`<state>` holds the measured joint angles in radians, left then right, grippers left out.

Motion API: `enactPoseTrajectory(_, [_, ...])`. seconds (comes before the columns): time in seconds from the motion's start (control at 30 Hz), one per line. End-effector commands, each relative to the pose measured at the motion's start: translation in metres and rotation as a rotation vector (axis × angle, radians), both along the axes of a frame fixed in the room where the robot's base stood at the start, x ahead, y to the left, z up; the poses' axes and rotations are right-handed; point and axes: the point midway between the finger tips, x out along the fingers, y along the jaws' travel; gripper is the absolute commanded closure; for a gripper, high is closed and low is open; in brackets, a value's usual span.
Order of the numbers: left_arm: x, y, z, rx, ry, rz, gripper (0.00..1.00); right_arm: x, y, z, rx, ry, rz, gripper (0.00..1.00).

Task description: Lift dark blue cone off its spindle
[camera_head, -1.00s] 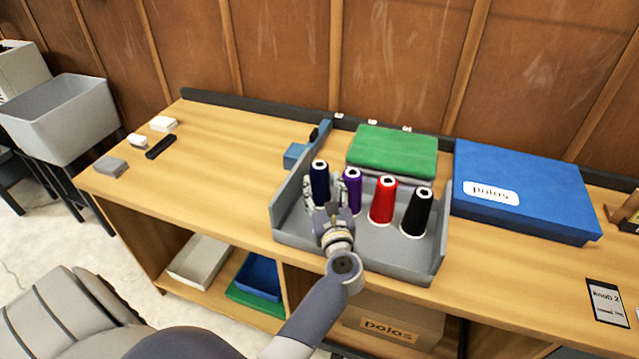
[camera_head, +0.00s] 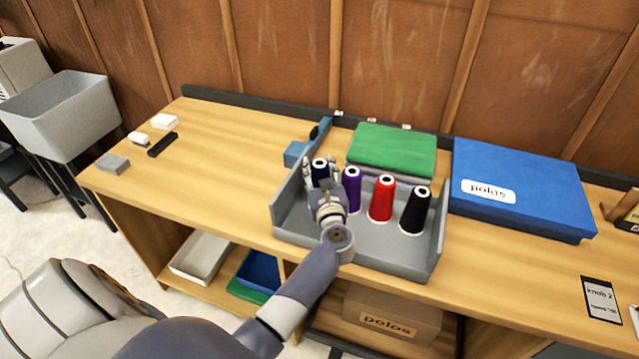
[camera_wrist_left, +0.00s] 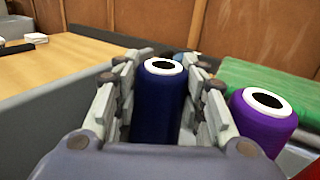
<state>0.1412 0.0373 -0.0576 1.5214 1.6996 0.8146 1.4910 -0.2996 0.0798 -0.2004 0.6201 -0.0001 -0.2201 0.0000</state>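The dark blue cone (camera_head: 319,170) stands upright at the left end of a row of thread cones in a grey tray (camera_head: 385,254). Its white top ring shows, but my gripper hides its lower part in the head view. My left gripper (camera_head: 321,172) has one finger on each side of the cone. In the left wrist view the dark blue cone (camera_wrist_left: 160,100) stands between the two fingers, with a narrow gap visible at least on the right side. The fingers look open around it. The spindle is hidden. My right gripper is not in view.
A purple cone (camera_head: 351,190) stands close to the right of the gripper, then a red cone (camera_head: 382,200) and a black cone (camera_head: 415,212). Green folded cloth (camera_head: 392,150) lies behind, with a blue box (camera_head: 522,190) at right. The bench's left part is mostly clear.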

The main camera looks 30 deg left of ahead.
Motion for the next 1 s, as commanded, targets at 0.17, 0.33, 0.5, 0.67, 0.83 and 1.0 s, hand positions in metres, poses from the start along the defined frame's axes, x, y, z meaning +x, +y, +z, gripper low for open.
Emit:
enactPoseTrajectory(0.17, [0.0,0.0,0.0,0.0,0.0,0.0,1.0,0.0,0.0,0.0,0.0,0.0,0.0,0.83])
enactPoseTrajectory(0.33, [0.0,0.0,0.003,-0.001,-0.001,0.0,1.0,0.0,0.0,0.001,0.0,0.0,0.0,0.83])
enactPoseTrajectory(0.5, [0.0,-0.001,0.019,-0.003,-0.003,0.001,1.0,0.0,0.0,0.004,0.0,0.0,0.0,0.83])
enactPoseTrajectory(0.67, [0.0,-0.001,0.049,-0.004,-0.006,0.0,1.0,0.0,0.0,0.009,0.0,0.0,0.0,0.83])
enactPoseTrajectory(0.83, [0.0,-0.001,0.09,-0.005,-0.008,0.001,1.0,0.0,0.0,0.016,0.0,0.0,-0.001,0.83])
enactPoseTrajectory(1.0, [0.0,-0.001,0.132,-0.003,-0.008,-0.001,1.0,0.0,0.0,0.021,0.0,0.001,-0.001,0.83])
